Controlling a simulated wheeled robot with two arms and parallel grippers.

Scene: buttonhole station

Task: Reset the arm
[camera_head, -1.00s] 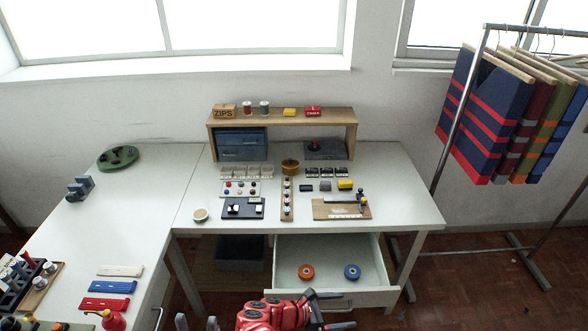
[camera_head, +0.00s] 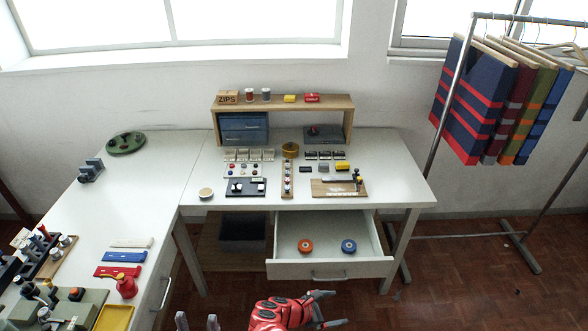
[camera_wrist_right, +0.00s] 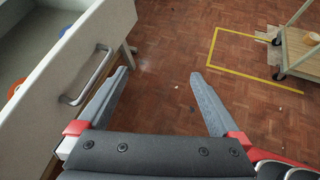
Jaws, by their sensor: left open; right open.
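My right gripper (camera_head: 327,308) is at the bottom of the head view, in front of the open drawer (camera_head: 380,262). In the right wrist view my right gripper (camera_wrist_right: 166,92) has its two fingers wide apart with nothing between them, above the floor and beside the drawer front with its bar handle (camera_wrist_right: 88,76). My left gripper (camera_head: 198,322) shows only its two fingertips at the bottom edge of the head view. They are apart and empty. The rest of that arm is out of view.
The drawer holds an orange ring (camera_head: 305,246) and a blue ring (camera_head: 349,246). The white table (camera_head: 400,185) carries a wooden shelf (camera_head: 335,102) and small sewing items. A garment rack (camera_head: 450,115) stands at right. Open floor (camera_head: 450,290) lies at lower right.

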